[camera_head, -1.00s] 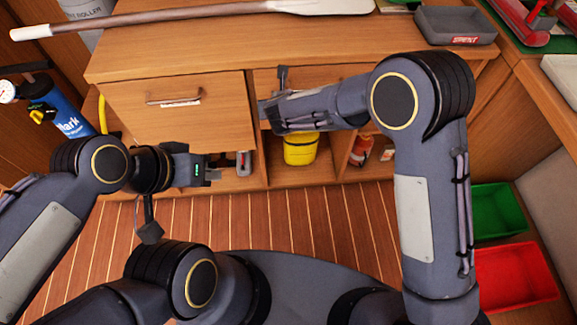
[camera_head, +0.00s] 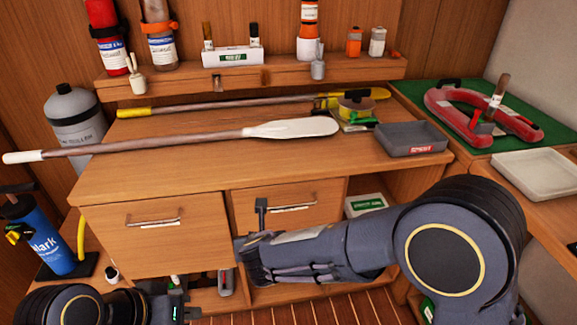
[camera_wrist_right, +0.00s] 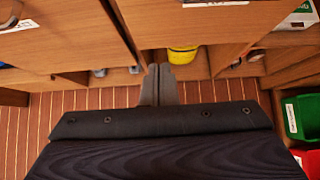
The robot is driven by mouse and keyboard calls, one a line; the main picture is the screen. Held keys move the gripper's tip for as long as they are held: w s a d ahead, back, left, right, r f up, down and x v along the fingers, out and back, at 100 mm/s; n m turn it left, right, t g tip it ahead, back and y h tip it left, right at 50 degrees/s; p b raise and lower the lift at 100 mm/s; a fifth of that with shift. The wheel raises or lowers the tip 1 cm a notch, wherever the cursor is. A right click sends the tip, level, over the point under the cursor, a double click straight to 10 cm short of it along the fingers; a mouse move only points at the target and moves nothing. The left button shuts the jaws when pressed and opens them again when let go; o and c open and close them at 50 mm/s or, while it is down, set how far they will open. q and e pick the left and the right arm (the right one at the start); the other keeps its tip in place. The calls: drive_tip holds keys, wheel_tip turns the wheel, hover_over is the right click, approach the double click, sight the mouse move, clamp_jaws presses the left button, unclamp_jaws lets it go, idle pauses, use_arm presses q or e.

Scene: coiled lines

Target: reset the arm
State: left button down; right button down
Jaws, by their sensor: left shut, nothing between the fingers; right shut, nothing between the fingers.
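My right arm (camera_head: 440,260) reaches in from the right in the head view, its forearm level and pointing left in front of the right drawer. In the right wrist view my right gripper (camera_wrist_right: 159,84) is shut and empty, its two fingers together over the view of the cabinet front and striped floor. My left gripper (camera_head: 180,300) is at the bottom left of the head view, low in front of the cabinet. It is shut and holds nothing; its fingertips are hard to make out.
The wooden cabinet (camera_head: 200,185) bears two paddles and a grey tray (camera_head: 411,139). A blue pump cylinder (camera_head: 50,235) stands at left. The right wrist view shows a yellow container (camera_wrist_right: 182,56) below, and green (camera_wrist_right: 302,117) and red (camera_wrist_right: 308,160) bins at right.

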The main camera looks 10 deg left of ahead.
drive_tip(key=w+d+r+m+h+p, duration=0.1)
drive_tip(key=d+r+m+p, duration=0.1)
drive_tip(key=d+r+m, duration=0.45)
drive_tip(key=d+r+m+h+p, duration=0.15)
drive_tip(key=d+m, duration=0.25)
drive_tip(key=d, duration=0.5)
drive_tip(key=s+d+r+m+g+p, duration=0.2)
drive_tip(key=s+d+r+m, duration=0.15)
drive_tip(key=d+m, duration=0.35)
drive_tip(key=s+d+r+m+g+p, duration=0.1)
drive_tip(key=s+d+r+m+p, duration=0.2)
drive_tip(key=d+m, duration=0.4)
drive_tip(key=s+d+r+m+y+p, duration=0.1)
drive_tip(key=s+d+r+m, duration=0.1)
drive_tip(key=s+m, duration=0.6)
drive_tip(key=s+d+r+m+y+p, duration=0.2)
drive_tip(key=s+r+m, duration=0.1)
drive_tip(key=s+m, duration=0.5)
drive_tip(key=shift+s+d+r+m, duration=0.25)
drive_tip(key=shift+s+r+m, duration=0.1)
drive_tip(key=shift+s, duration=0.3)
